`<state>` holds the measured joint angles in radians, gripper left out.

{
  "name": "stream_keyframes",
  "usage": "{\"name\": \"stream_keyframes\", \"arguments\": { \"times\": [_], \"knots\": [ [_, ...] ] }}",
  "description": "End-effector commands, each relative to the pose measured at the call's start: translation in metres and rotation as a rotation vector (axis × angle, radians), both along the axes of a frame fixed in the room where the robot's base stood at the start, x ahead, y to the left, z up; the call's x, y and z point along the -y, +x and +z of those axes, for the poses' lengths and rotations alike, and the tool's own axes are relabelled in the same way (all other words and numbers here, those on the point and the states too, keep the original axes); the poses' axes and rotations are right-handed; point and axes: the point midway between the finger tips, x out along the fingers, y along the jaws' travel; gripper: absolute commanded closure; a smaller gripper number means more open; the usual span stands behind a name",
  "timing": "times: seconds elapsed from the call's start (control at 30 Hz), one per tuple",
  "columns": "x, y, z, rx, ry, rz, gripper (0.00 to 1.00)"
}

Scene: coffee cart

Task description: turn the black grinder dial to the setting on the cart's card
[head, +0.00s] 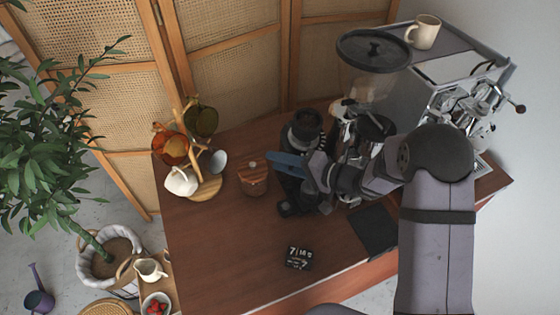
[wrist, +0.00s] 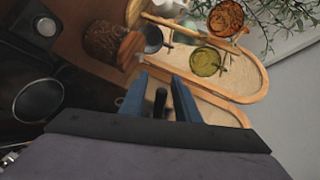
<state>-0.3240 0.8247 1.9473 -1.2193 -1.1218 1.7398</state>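The grinder's wide smoky hopper lid (head: 374,50) shows in the head view, to the right behind my arm. Most of the grinder's body is hidden by my arm, and I cannot make out the dial with certainty. My gripper (head: 288,162) points left over the cart, beside a dark round-topped thing. In the wrist view, the blue fingers of my gripper (wrist: 162,100) stand apart. A short black post (wrist: 160,102) shows between them; I cannot tell whether it is part of the dial or is touched. A black card (head: 298,257) with white marks, apparently including a 7, stands at the cart's front.
A wooden mug tree (head: 206,188) with several cups stands at the left. A lidded wooden jar (head: 252,177) is left of my gripper. The espresso machine (head: 440,75) fills the back right. A dark mat (head: 374,231) lies at the front. Wood around the card is clear.

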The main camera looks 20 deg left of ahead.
Motion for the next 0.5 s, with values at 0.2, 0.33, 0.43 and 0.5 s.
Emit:
{"name": "stream_keyframes", "arguments": {
  "times": [0.2, 0.33, 0.43, 0.5],
  "knots": [
    [0.0, 0.0, 0.0, 0.0, 0.0, 0.0, 0.71],
    [0.005, 0.0, 0.001, 0.0, 0.0, -0.001, 0.71],
    [0.014, -0.001, 0.003, 0.002, 0.001, -0.002, 0.71],
    [0.023, -0.003, 0.005, 0.002, 0.001, -0.003, 0.71]
  ]
}}
